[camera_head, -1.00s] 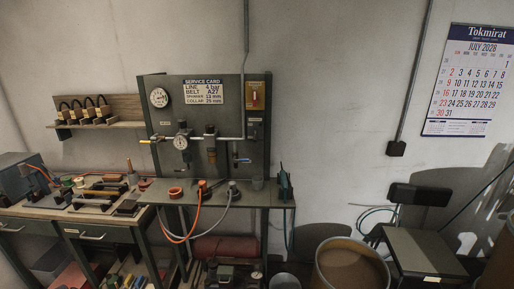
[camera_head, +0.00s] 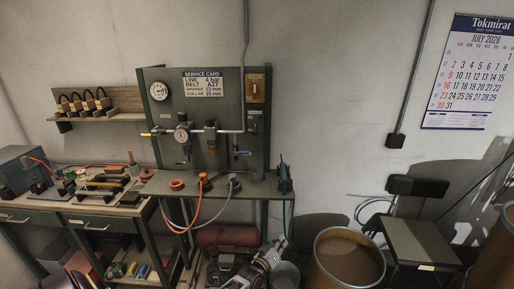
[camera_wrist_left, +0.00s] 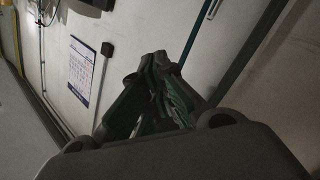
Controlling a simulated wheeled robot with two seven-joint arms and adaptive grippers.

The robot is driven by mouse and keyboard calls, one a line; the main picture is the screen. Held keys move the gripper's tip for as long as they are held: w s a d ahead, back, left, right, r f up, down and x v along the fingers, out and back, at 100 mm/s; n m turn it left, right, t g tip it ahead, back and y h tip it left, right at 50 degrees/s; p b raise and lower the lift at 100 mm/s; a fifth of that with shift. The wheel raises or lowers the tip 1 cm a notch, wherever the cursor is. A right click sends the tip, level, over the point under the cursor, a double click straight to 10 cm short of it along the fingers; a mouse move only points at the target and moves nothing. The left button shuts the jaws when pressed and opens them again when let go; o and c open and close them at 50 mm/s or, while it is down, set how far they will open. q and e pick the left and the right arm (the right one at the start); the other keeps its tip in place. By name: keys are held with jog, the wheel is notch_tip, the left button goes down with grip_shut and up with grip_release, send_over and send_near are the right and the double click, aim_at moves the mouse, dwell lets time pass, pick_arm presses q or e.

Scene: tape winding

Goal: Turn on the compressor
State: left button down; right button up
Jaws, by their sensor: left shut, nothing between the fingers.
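The compressor shows as a dull red tank (camera_head: 228,236) with dark machinery (camera_head: 222,266) under the bench of the service panel; its lower part is cut off or dim. A yellowish switch plate with a red part (camera_head: 255,89) is at the panel's upper right. My left gripper (camera_head: 281,243) is low in the head view, in front of the bench and right of the tank. It looks apart from both the tank and the switch plate. In the left wrist view its dark fingers (camera_wrist_left: 158,60) are together, with nothing between them. My right gripper is not in view.
The bench top (camera_head: 160,187) carries orange and grey hoses and small parts. A large brown drum (camera_head: 346,262) stands right of my left gripper, with a grey bucket (camera_head: 288,274) close by. A dark chair (camera_head: 418,243) is farther right.

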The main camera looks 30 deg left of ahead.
pick_arm(q)
notch_tip(320, 180, up, 25)
jog(key=a+n+t+y, duration=0.2)
jog(key=n+t+y, duration=0.4)
jog(key=n, duration=1.1)
jog(key=s+a+r+n+y, duration=0.2)
jog(key=s+r+n+y, duration=0.1)
jog(key=n, duration=0.7)
jog(key=s+a+r+n+g+y, duration=0.1)
jog(key=s+a+r+n+y, duration=0.2)
jog(key=n+y, duration=0.3)
jog(key=shift+a+n+y, duration=0.2)
jog(key=shift+n+y, duration=0.1)
jog(key=shift+n, duration=1.6)
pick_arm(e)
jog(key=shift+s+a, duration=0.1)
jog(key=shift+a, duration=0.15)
pick_arm(q)
jog(key=shift+a+n+y, duration=0.1)
jog(key=shift+n+y, duration=0.2)
jog(key=shift+n, duration=0.1)
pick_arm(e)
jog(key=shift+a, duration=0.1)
